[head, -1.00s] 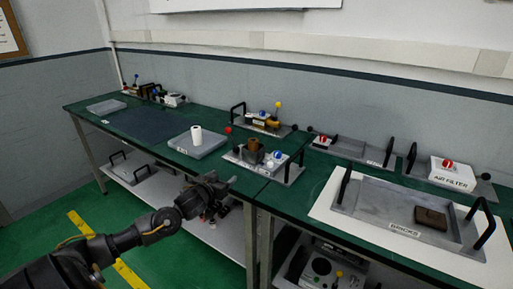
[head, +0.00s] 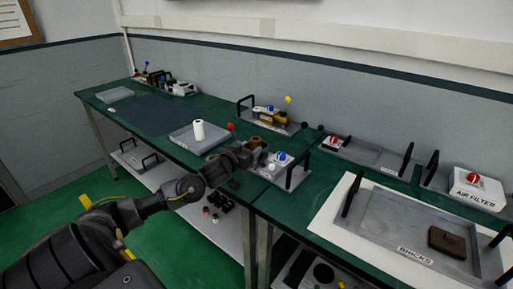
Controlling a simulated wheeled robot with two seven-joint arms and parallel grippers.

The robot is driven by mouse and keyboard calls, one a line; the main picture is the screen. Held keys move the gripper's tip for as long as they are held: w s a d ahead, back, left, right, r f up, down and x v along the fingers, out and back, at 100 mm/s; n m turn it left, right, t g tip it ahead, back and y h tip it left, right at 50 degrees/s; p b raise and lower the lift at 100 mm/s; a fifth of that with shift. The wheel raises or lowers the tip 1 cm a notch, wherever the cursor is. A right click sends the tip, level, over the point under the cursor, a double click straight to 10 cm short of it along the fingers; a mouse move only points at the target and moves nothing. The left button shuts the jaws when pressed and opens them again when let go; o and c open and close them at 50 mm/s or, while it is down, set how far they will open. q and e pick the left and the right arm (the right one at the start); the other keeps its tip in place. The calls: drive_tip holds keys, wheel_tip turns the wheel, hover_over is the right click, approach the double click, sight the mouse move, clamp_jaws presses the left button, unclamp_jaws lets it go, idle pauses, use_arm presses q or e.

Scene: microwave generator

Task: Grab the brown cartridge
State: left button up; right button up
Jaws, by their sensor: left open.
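A brown cylinder (head: 254,141), which looks like the brown cartridge, stands on a small grey tray (head: 296,177) with black handles, near the table's front edge. My left gripper (head: 262,156) is open in front of it and hides its lower part and the tray's left side. I cannot tell whether the fingers touch the cylinder. My right gripper is out of view.
Blue and white knobs (head: 281,158) stand on the same tray, just right of the gripper. A white cylinder (head: 198,131) stands on a grey plate to the left. A brown block (head: 447,241) lies in the BRICKS tray (head: 385,235) at right.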

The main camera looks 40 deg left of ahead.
sight(253, 141)
use_arm(q)
drive_tip(key=x, duration=0.2)
drive_tip(key=shift+w+f, duration=0.1)
drive_tip(key=shift+w, duration=0.25)
drive_tip(key=shift+w+a, duration=0.1)
drive_tip(key=shift+w, duration=0.05)
drive_tip(key=x, duration=0.1)
drive_tip(key=p+x, duration=0.1)
drive_tip(key=x, duration=0.1)
drive_tip(key=p+x, duration=0.1)
drive_tip(key=shift+w+a+r, duration=0.2)
drive_tip(key=shift+w+a, duration=0.05)
drive_tip(key=shift+w+f, duration=0.1)
drive_tip(key=shift+w, duration=0.2)
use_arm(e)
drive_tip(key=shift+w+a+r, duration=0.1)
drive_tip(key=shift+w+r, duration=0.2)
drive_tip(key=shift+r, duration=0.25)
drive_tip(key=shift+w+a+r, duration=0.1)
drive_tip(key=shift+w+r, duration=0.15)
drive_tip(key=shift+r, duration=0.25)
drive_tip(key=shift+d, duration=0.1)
use_arm(q)
drive_tip(key=c, duration=1.1)
